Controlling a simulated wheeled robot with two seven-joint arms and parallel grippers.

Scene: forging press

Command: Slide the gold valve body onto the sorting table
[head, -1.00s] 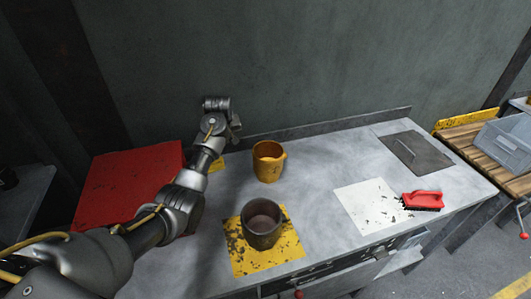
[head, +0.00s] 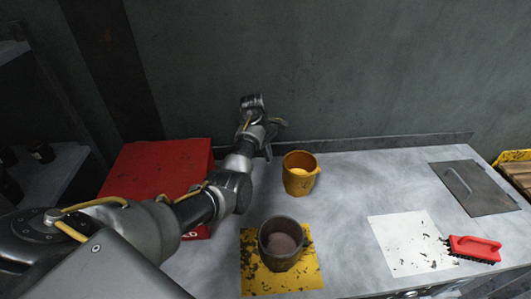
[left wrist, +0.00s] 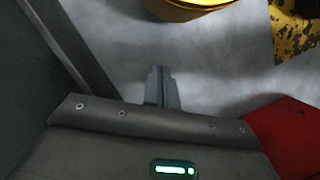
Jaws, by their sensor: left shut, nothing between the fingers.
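The gold valve body (head: 299,177), a cup-like piece with a lug on its rim, stands upright at the back of the grey table (head: 340,215). It also shows, cut off, at the top of the left wrist view (left wrist: 190,8). My left gripper (head: 268,150) points down just to the left of and behind it, near the back ledge. In the left wrist view its fingers (left wrist: 160,76) are together and empty, with a gap to the gold body. My right gripper is not in view.
A dark cup (head: 282,245) stands on a worn yellow patch (head: 258,278) in front. A red box (head: 155,168) is at left. A white patch (head: 405,240), a red brush (head: 474,247) and a grey plate with a handle (head: 478,190) lie right. The table between is clear.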

